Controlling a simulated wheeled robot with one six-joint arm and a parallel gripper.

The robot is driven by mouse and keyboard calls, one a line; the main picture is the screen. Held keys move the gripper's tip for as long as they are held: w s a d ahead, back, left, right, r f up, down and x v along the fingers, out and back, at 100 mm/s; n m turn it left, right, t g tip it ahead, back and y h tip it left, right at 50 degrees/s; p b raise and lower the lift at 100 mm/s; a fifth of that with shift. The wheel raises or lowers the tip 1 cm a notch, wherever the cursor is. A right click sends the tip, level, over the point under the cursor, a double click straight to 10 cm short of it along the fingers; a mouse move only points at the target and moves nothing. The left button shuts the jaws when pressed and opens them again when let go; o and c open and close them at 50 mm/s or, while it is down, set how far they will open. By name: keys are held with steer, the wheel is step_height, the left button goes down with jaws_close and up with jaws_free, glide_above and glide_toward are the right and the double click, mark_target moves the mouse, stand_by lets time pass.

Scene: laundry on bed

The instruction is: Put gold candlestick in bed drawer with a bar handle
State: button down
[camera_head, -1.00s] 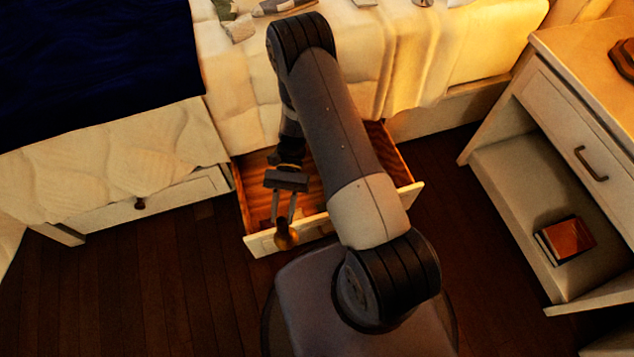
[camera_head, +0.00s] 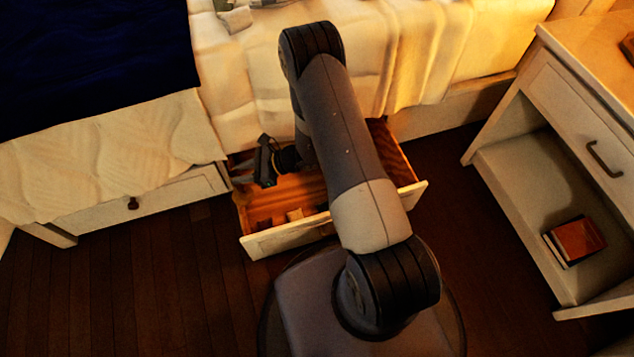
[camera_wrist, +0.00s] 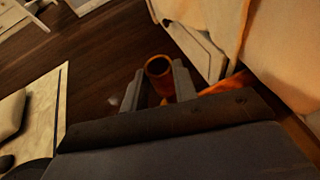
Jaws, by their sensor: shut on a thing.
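The gold candlestick (camera_wrist: 159,68) shows in the wrist view as a round, hollow orange-gold end between my gripper's two fingers (camera_wrist: 160,84). It is not clearly visible in the head view. My gripper (camera_head: 241,170) is shut on it and points left, at the left side of the open bed drawer. The open bed drawer (camera_head: 285,241) has a pale front and a wooden inside. Its handle is out of sight, and my arm covers part of it. The drawer holds small things, including a light block (camera_head: 295,214).
Bed covers (camera_head: 110,150) hang over the bed's side. A nightstand (camera_head: 560,90) with a book (camera_head: 578,240) on its shelf stands right. Dark wooden floor (camera_head: 170,260) is bare at front left.

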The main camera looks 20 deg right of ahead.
steer(key=w+d+f+m+t+h+b, duration=0.1)
steer(key=w+f+m+t+b, duration=0.1)
steer(key=f, duration=0.4)
steer(key=w+d+f+m+t+h+b, duration=0.1)
steer(key=w+d+f+m+t+b, duration=0.1)
steer(key=f, duration=0.5)
steer(key=w+d+f+m+t+h+b, duration=0.1)
steer(key=w+f+t+b, duration=0.1)
steer(key=f, duration=0.4)
steer(key=shift+w+d+f+m+b, duration=0.3)
steer(key=shift+d+m+b, duration=0.1)
steer(key=shift+b, duration=0.4)
steer(key=shift+f, duration=0.2)
steer(key=c, duration=1.1)
jaws_free()
steer(key=shift+r, duration=0.15)
steer(key=p+v, duration=0.3)
steer(key=v, duration=0.9)
steer(key=shift+r, duration=0.15)
